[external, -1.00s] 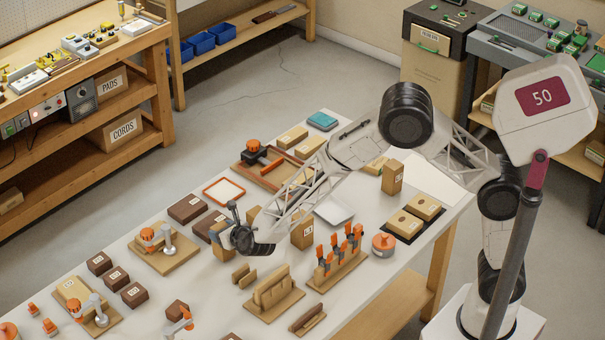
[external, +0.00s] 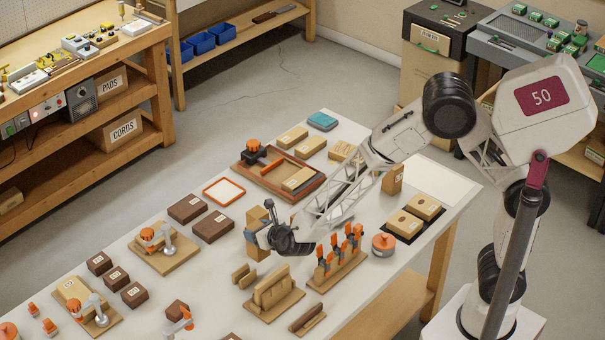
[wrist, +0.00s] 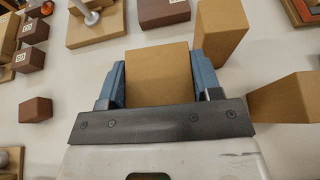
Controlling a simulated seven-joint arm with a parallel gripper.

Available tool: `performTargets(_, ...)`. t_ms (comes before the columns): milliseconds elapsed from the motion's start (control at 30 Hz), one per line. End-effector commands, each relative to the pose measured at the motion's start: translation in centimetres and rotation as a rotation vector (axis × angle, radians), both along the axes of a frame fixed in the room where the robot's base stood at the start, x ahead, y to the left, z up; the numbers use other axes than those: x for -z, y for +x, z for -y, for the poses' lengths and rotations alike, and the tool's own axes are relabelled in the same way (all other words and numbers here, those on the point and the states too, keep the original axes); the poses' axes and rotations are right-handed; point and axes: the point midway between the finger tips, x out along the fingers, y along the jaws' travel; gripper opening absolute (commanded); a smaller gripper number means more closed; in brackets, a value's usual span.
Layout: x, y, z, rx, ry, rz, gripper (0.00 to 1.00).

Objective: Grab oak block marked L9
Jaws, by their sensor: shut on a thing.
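My gripper (external: 266,230) is over the middle of the white bench, jaws pointing down. In the wrist view its two blue jaws are shut on a plain tan oak block (wrist: 157,72), one on each side. No mark shows on the face I see, so I cannot read whether it is L9. In the external view a tan block (external: 257,248) shows beside and below the jaws, partly hidden by them. Two other upright tan blocks stand close by in the wrist view, one just past the right jaw (wrist: 222,28) and one farther right (wrist: 284,98).
Dark brown labelled blocks (external: 213,227) lie to the left. A slotted wooden rack (external: 273,292) and a stand with orange-handled tools (external: 338,268) are in front. A wooden tray (external: 250,178) lies behind. Bare bench shows around the small orange-edged frame (external: 224,191).

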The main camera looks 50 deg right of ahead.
Motion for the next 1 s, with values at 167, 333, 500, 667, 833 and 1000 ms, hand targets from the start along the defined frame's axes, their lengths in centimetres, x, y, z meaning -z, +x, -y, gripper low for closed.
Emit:
performTargets(167,-0.2,-1.9,0.9,-0.001,0.000,0.000,0.22)
performTargets(333,-0.3,-3.0,1.5,-0.001,0.000,-0.001,0.22)
performTargets(500,-0.3,-3.5,1.7,0.000,-0.001,-0.001,0.22)
performTargets(667,-0.3,-3.6,1.8,0.000,-0.001,-0.001,0.22)
performTargets(833,-0.3,-3.6,1.8,0.000,-0.001,-0.001,0.22)
performTargets(1000,-0.3,-3.6,1.8,0.000,0.000,-0.001,0.22)
